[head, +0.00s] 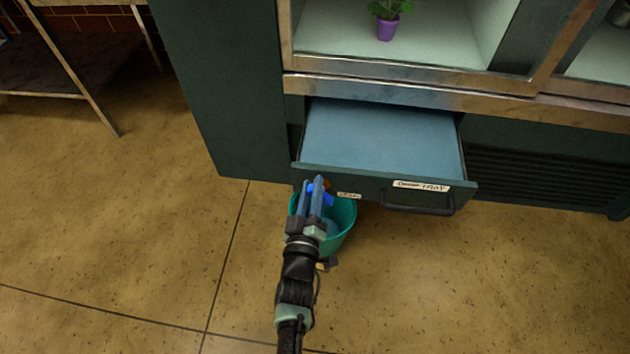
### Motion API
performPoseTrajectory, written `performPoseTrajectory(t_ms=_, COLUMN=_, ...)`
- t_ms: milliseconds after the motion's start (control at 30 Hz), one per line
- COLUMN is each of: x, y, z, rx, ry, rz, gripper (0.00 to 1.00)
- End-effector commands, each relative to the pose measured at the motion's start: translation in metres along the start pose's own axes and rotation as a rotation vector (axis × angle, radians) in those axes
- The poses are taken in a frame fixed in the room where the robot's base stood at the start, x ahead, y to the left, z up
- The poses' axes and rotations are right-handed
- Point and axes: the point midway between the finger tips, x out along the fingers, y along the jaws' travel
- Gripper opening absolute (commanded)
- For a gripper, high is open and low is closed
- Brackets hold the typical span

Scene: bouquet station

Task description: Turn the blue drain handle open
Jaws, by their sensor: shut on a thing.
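The blue drain handle (327,197) is on the front of the pulled-out tray drawer (385,139), near its left end. A small brown, coppery part (326,183) shows beside the handle. My gripper (316,186) reaches up to it from below, with its fingers shut on the blue handle. The fingers hide part of the handle, and I cannot tell its exact angle. A teal bucket (345,214) stands on the floor below the handle, partly behind my gripper. Its inside looks bluish.
The drawer has a labelled front and a dark pull handle (418,208) to the right. A green cabinet panel (215,95) stands at left. A purple pot with a plant (387,27) sits in the display case above. The floor at left is clear up to a metal table (82,75).

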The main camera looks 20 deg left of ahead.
Motion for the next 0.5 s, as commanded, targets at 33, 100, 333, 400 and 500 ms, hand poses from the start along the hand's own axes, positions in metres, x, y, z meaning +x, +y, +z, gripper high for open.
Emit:
performPoseTrajectory(t_ms=33, x=0.0, y=0.0, z=-0.002, rx=-0.044, ry=0.001, rz=-0.001, gripper=0.0)
performPoseTrajectory(t_ms=100, x=0.001, y=-0.002, z=-0.002, rx=-0.109, ry=0.001, rz=-0.001, gripper=0.0)
performPoseTrajectory(t_ms=333, x=0.001, y=-0.009, z=0.0, rx=-0.327, ry=0.001, rz=0.0, gripper=0.0)
performPoseTrajectory(t_ms=400, x=0.001, y=-0.011, z=0.001, rx=-0.393, ry=0.001, rz=0.0, gripper=0.0)
performPoseTrajectory(t_ms=500, x=0.0, y=-0.013, z=0.003, rx=-0.486, ry=0.001, rz=0.0, gripper=0.0)
